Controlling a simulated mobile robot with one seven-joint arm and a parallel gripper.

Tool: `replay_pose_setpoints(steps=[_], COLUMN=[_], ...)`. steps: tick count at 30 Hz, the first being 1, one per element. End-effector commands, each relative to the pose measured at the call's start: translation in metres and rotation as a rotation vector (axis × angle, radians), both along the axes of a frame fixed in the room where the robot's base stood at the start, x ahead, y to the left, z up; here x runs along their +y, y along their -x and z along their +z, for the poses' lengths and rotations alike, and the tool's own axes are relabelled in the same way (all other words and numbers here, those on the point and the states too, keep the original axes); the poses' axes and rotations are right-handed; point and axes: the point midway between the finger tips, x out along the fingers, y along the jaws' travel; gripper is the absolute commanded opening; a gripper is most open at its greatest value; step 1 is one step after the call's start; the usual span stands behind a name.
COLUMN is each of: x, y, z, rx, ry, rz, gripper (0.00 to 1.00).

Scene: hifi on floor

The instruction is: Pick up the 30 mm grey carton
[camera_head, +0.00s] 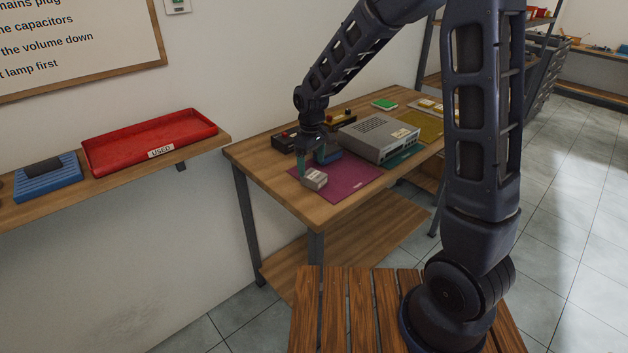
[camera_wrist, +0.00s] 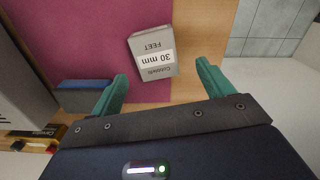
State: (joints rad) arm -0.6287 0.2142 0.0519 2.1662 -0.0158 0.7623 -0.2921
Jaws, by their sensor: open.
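The grey carton (camera_wrist: 149,68), with a white label reading "30 mm" and "FEET", lies on the magenta mat (camera_wrist: 55,30) near its edge in the wrist view. In the head view the carton (camera_head: 314,179) sits at the near left part of the mat. My gripper (camera_wrist: 162,80) is open, with green fingers spread to either side of the carton's near end. The carton appears slightly tilted relative to the jaws. I cannot tell the height between the fingertips and the carton. In the head view my gripper (camera_head: 312,160) is just behind the carton.
A blue box (camera_head: 328,156) lies close behind the carton, beside one finger in the wrist view (camera_wrist: 82,94). A grey hi-fi unit (camera_head: 378,138) stands to the right. A red tray (camera_head: 150,142) is on the left shelf. The table's front left corner is clear.

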Motion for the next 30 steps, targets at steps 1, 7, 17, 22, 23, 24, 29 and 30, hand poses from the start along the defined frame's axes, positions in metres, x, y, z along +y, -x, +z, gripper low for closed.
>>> replay_pose_setpoints(steps=[1,7,17,22,23,24,29,30], x=[0.0,-0.004,-0.008,-0.008,-0.008,-0.008,-0.008,-0.008], y=[0.0,0.0,-0.001,-0.001,-0.001,-0.001,-0.001,-0.001], z=[-0.003,-0.019,-0.054,-0.056,-0.055,-0.055,-0.055,-0.055], rx=[0.0,0.001,0.0,-0.001,-0.001,-0.001,-0.001,-0.001], ry=[0.0,0.002,0.0,-0.001,-0.001,-0.001,-0.001,-0.001], rz=[0.0,-0.001,-0.001,-0.001,-0.001,-0.001,-0.001,-0.001], gripper=[0.8,0.8,0.8,0.8,0.8,0.8,0.53,0.45])
